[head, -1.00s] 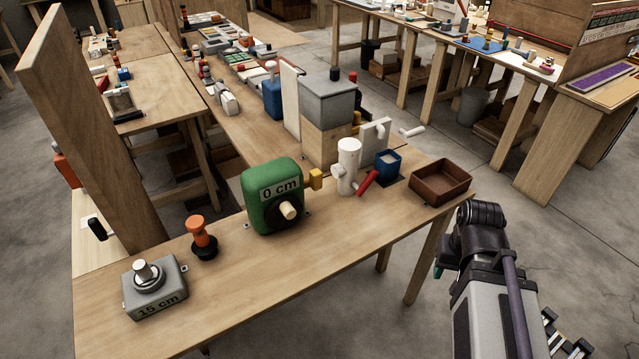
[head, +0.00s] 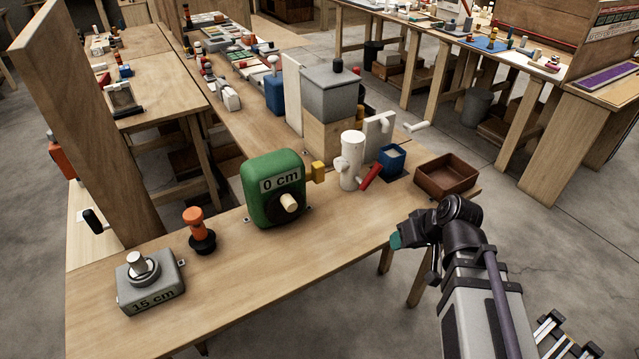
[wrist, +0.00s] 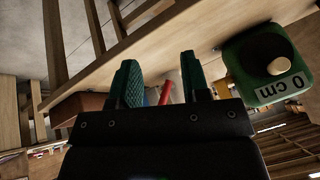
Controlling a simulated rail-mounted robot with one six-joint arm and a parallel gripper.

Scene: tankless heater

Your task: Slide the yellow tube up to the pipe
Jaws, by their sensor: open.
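The short yellow tube (head: 318,171) sits at the right side of the green box (head: 272,205) marked "0 cm". The upright white pipe (head: 351,165) stands to the right of the tube, with a visible gap between them. A red handle (head: 370,176) sticks out by the pipe. My gripper (head: 398,238) is above the bench's front edge, apart from the tube and pipe. In the wrist view my gripper (wrist: 160,80) is open and empty, with the red handle (wrist: 165,94) seen beyond its fingers. I cannot make out the yellow tube there.
A blue cup (head: 391,161) and a brown tray (head: 447,175) stand right of the pipe. A grey box (head: 150,287) marked "15 cm" and an orange-topped knob (head: 197,228) are at the left. The bench top (head: 245,268) in front of the green box is clear.

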